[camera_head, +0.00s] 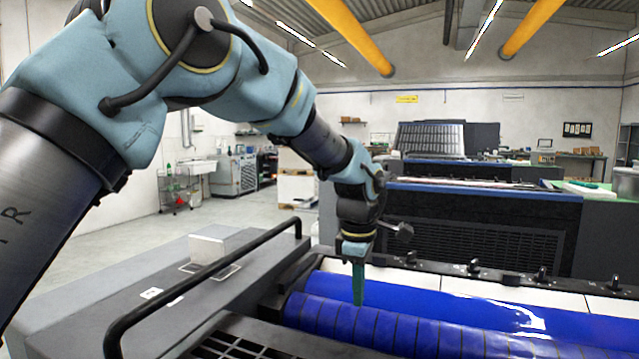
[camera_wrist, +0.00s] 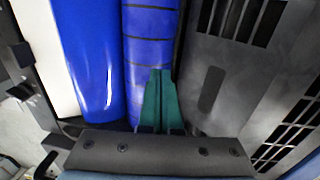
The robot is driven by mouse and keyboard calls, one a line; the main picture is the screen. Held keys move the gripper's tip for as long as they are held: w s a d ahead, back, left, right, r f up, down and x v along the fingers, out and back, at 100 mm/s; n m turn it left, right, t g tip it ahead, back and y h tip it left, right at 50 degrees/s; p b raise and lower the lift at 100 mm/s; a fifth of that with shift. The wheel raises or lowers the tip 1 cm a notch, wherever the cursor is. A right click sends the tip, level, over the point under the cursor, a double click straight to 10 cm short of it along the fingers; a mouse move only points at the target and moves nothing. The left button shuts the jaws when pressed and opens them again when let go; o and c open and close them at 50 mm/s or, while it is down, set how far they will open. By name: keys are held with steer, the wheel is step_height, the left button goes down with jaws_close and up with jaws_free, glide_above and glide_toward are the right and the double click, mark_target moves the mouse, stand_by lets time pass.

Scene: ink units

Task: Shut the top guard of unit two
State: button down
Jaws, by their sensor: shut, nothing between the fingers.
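The nearest ink unit fills the lower part of the head view, with a smooth blue roller (camera_head: 430,303) and a banded blue roller (camera_head: 390,329) uncovered. The smooth roller (camera_wrist: 85,50) and the banded roller (camera_wrist: 150,45) also show in the wrist view. My gripper (camera_head: 358,300) points down just over the rollers, its green fingers (camera_wrist: 159,100) shut and empty. Contact with the rollers is unclear. A grey panel with a slot and grilles (camera_wrist: 220,70) lies beside the banded roller. No unit number is readable, and I cannot tell which part is unit two's top guard.
A black rail (camera_head: 200,284) runs along the near unit's left side, by a small pale box (camera_head: 208,245). A dark unit with blue trim (camera_head: 480,220) stands behind. A tilted slatted panel (camera_head: 430,138) rises farther back. Open floor (camera_head: 165,225) lies at left.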

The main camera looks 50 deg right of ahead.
steer(key=shift+f, duration=0.4)
steer(key=shift+r, duration=0.1)
step_height(320, 180, up, 11)
steer(key=a+b, duration=0.1)
steer(key=b, duration=0.1)
steer(key=shift+s+f, duration=0.2)
steer(key=shift+s, duration=0.05)
steer(key=shift+a, duration=0.1)
